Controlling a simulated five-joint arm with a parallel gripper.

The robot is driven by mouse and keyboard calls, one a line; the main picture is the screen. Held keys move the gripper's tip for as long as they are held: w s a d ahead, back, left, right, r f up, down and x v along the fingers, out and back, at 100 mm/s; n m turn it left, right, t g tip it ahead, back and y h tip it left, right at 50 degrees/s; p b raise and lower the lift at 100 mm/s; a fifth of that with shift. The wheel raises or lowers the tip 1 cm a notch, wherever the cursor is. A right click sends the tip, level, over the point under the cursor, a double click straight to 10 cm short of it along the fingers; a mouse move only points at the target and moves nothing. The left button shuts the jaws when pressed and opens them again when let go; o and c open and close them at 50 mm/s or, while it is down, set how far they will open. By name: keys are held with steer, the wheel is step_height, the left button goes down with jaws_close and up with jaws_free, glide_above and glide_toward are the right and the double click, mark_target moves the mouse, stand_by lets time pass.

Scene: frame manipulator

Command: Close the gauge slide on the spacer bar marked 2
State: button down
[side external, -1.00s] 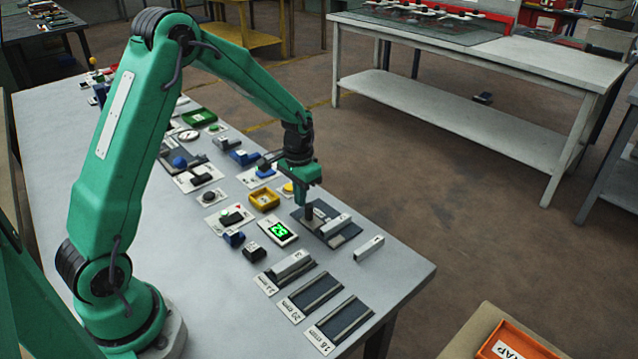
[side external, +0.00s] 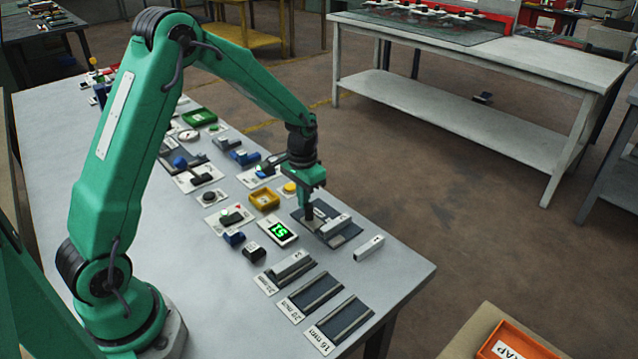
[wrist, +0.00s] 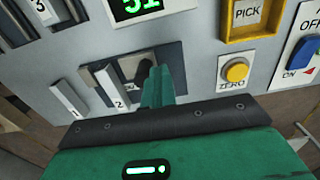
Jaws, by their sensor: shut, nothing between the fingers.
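The spacer bar marked 2 (side external: 336,225) lies on the dark gauge plate (side external: 350,237); its numbered end also shows in the wrist view (wrist: 117,101). The gauge slide appears to be the dark-knobbed block (wrist: 143,62) beside the bar, partly hidden by my fingers. I cannot tell whether slide and bar touch. My gripper (side external: 309,219) is shut and empty, pointing down at the slide; its fingers also show in the wrist view (wrist: 158,84). Contact with the slide cannot be made out. A green-lit display (side external: 280,231) beside the gauge seems to read 51.
The bar marked 1 (side external: 369,248) lies right of the gauge. The bar marked 3 (side external: 291,264) lies in a labelled slot; two slots (side external: 310,298) (side external: 340,322) are empty. A yellow tray (side external: 264,199) and yellow zero button (side external: 290,188) stand behind. The front table corner is clear.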

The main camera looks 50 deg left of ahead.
mark_target(312, 208)
steer(key=shift+d, duration=1.6)
stand_by(0.7)
steer(key=shift+r, duration=0.1)
steer(key=shift+a+r, duration=0.15)
steer(key=shift+r, duration=1)
steer(key=shift+a+r, duration=0.2)
steer(key=shift+r, duration=0.9)
steer(key=shift+a+r, duration=0.15)
steer(key=shift+r, duration=1)
steer(key=shift+r, duration=0.1)
steer(key=shift+s+d+r, duration=0.1)
steer(key=shift+s+r, duration=0.2)
steer(key=shift+r, duration=0.25)
steer(key=s+d+r+t, duration=0.3)
steer(key=s+r, duration=0.6)
steer(key=r, duration=0.1)
steer(key=s+d+r+t, duration=0.1)
steer(key=s+r+t, duration=0.1)
steer(key=s, duration=1.1)
steer(key=shift+d+r+t, duration=0.3)
steer(key=shift+r, duration=0.05)
